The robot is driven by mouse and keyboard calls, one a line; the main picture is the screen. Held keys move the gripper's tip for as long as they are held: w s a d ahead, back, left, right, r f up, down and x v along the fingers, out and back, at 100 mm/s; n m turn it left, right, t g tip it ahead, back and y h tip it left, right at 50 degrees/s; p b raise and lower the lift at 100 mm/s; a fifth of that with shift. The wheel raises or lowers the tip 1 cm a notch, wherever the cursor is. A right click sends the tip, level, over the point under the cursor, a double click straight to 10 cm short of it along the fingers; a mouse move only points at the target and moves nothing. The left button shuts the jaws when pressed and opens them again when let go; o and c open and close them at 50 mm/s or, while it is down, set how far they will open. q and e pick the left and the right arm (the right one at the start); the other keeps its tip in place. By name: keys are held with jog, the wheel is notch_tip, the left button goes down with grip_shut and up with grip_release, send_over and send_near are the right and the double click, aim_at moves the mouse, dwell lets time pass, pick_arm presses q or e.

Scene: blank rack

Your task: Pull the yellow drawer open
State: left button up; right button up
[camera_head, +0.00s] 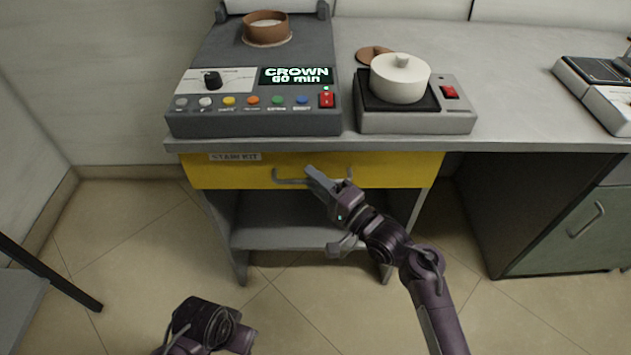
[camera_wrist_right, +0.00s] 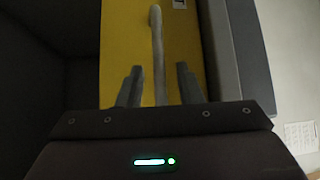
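The yellow drawer (camera_head: 220,174) sits under the bench top, and its front looks flush and shut. It carries a grey bar handle (camera_head: 290,181), partly hidden by my right gripper (camera_head: 322,182). In the right wrist view the handle (camera_wrist_right: 157,45) runs down between the two fingers of my open right gripper (camera_wrist_right: 160,84), with a gap on each side. Yellow drawer front (camera_wrist_right: 118,50) shows behind it. My left arm shows only as a dark part at the bottom of the head view; its fingers are not seen.
A control box (camera_head: 250,120) and a small hot plate (camera_head: 420,120) with a lidded cream pot (camera_head: 400,78) stand on the bench top (camera_head: 350,143). A grey shelf (camera_head: 285,236) is below the drawer. A grey-green cabinet (camera_head: 575,235) stands at right.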

grip_shut()
dwell(0.5)
